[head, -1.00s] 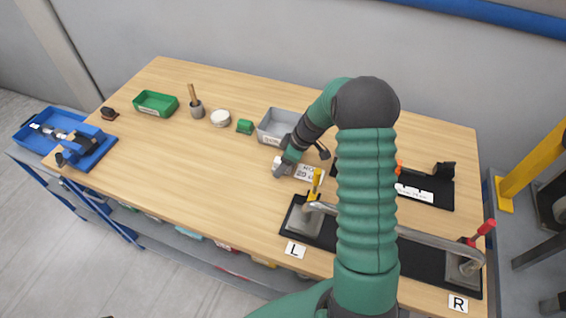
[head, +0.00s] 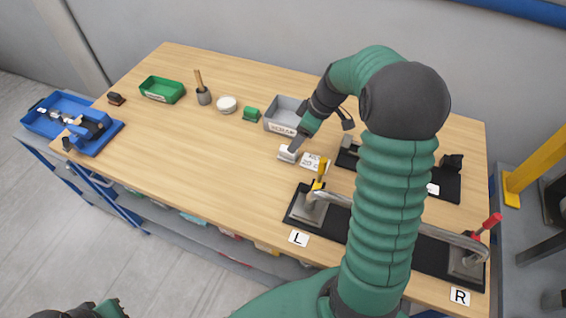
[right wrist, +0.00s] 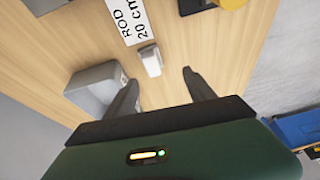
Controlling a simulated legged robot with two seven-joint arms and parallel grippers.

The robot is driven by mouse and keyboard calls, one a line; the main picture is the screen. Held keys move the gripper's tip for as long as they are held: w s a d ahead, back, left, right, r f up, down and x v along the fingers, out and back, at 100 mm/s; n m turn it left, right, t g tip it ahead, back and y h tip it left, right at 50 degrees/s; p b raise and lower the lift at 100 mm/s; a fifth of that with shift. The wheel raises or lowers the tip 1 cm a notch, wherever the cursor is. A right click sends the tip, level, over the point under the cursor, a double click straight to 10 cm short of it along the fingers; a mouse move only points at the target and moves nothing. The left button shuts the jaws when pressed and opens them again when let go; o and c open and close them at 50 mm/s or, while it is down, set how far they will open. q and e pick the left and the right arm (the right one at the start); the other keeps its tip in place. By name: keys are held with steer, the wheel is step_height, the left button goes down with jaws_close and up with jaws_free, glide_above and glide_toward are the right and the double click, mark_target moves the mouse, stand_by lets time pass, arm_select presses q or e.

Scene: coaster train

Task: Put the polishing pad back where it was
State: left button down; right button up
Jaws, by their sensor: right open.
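I cannot tell for sure which thing is the polishing pad. A round white pad-like piece (head: 226,104) lies on the table left of the grey bin, beside a small green block (head: 251,114). My right gripper (head: 294,147) is open and points down at a small white-and-grey block (head: 287,154) beside the "ROD 20 cm" label (head: 315,162). In the right wrist view the open fingers (right wrist: 160,76) are apart and empty, with the small block (right wrist: 150,61) just beyond them.
The grey bin (head: 270,124) stands close to my right gripper. A green tray (head: 143,94), a pot with a wooden handle (head: 204,97) and a brown block (head: 116,99) stand further left. A black fixture with a bar (head: 335,198) is at the front right. The left middle table is clear.

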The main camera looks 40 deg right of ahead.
steer(key=s+a+f+m, duration=0.1)
steer(key=s+a, duration=0.2)
steer(key=a, duration=0.4)
steer(key=s+a+f+m+h, duration=0.1)
steer(key=s+a+f+m, duration=0.1)
steer(key=a, duration=0.6)
steer(key=s+a+f+m+h, duration=0.1)
steer(key=s+a, duration=0.3)
steer(key=a, duration=0.3)
steer(key=shift+s+a+f+m+g, duration=0.15)
steer(key=shift+s+a+m+g, duration=0.2)
steer(key=shift+s+m+g, duration=0.05)
steer(key=shift+s+a+f, duration=0.1)
steer(key=shift+s+a, duration=0.1)
steer(key=shift+s, duration=0.05)
steer(key=shift+w+d+f, duration=0.15)
steer(key=shift+d+f, duration=0.05)
steer(key=shift+d, duration=0.3)
steer(key=shift+a, duration=0.1)
steer(key=shift+a+r, duration=0.1)
steer(key=shift+a, duration=0.15)
steer(key=shift+d, duration=0.2)
